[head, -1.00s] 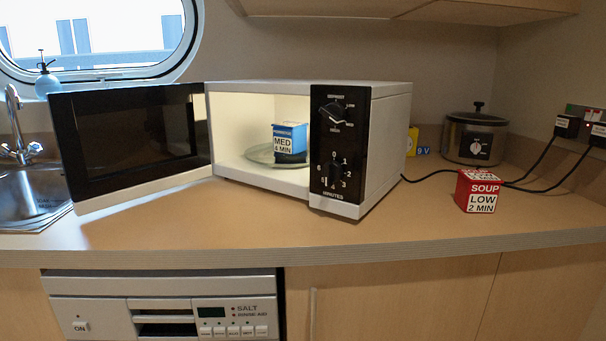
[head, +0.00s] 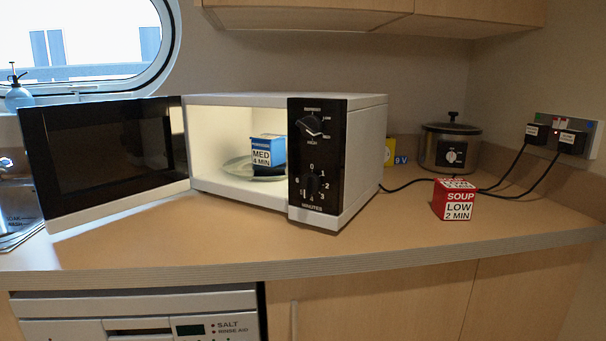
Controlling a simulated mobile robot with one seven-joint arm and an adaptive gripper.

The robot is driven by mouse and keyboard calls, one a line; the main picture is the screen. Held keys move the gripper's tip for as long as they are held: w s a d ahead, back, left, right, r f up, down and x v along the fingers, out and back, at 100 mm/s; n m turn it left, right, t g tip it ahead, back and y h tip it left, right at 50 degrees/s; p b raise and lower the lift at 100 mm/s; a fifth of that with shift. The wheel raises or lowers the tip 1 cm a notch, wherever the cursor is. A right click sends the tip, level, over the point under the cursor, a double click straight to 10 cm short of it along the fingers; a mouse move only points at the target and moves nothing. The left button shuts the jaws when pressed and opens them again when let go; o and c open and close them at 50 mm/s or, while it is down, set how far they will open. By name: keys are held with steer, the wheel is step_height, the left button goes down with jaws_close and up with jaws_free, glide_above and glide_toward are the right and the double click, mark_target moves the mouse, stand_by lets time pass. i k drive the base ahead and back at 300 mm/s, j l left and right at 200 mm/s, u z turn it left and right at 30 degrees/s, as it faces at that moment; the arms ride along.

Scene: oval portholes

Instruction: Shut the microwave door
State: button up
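The white microwave (head: 366,150) stands on the wooden counter. Its dark door (head: 105,158) is wide open and swung out to the left, hinged at the left side of the lit cavity. A blue box marked MED 4 MIN (head: 268,152) sits on the glass turntable (head: 238,168) inside. The black control panel (head: 316,155) with two dials is on the right of the front. My gripper is not in view.
A red SOUP box (head: 454,201) sits on the counter (head: 300,250) right of the microwave. A slow cooker (head: 449,150) and a yellow-blue 9V box (head: 393,152) are behind. The sink (head: 15,215) is at far left, partly behind the door. Black cables run to wall sockets (head: 560,135).

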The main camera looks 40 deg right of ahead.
mark_target(88, 162)
steer(key=i+j, duration=0.2)
steer(key=j, duration=0.2)
steer(key=i+j, duration=0.15)
steer(key=j, duration=0.25)
steer(key=i+j+u, duration=0.1)
steer(key=j, duration=0.25)
steer(key=i, duration=0.1)
